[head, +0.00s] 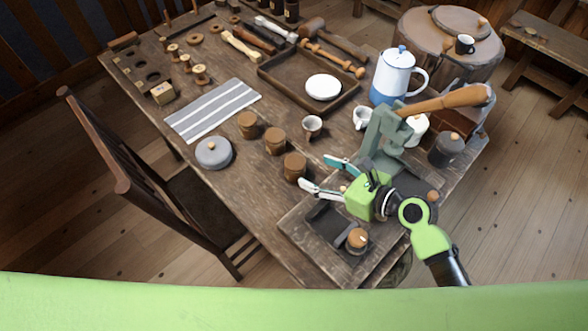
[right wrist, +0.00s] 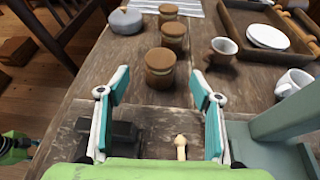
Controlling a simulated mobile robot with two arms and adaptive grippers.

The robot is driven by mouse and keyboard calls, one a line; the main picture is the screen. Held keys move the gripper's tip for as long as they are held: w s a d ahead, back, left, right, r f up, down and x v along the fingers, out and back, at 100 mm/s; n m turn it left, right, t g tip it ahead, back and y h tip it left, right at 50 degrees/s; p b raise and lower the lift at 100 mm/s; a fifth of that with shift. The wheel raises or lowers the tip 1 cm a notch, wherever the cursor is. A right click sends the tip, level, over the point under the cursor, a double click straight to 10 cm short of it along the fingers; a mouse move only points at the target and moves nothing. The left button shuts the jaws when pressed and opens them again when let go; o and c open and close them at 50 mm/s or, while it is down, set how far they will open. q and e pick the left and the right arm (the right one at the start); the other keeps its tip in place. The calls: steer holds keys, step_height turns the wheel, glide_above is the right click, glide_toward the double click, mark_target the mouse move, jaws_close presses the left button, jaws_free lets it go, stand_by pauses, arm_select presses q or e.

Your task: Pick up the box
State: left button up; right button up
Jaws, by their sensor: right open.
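My right gripper (head: 322,176) is open, reaching in over the table's near right corner with nothing between its fingers. In the right wrist view its fingers (right wrist: 159,88) are spread on either side of a round wooden lidded container (right wrist: 159,68), which stands upright beyond the tips. In the head view this container (head: 294,167) is the nearest of three in a row. A small pale wooden block-like box (head: 162,93) sits far left beside the striped cloth. I cannot tell which one is the box.
A grey-green metal stand (head: 383,135) with a wooden handle rises beside my right gripper. A dark tray (head: 300,215) lies beneath it. A grey lidded pot (head: 213,152), a small cup (head: 312,126) and a white-blue pot (head: 392,75) stand around. A chair (head: 150,185) flanks the table.

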mark_target(298, 163)
steer(key=x, duration=1)
steer(key=shift+d, duration=0.1)
steer(key=shift+s, duration=0.1)
steer(key=c, duration=1.2)
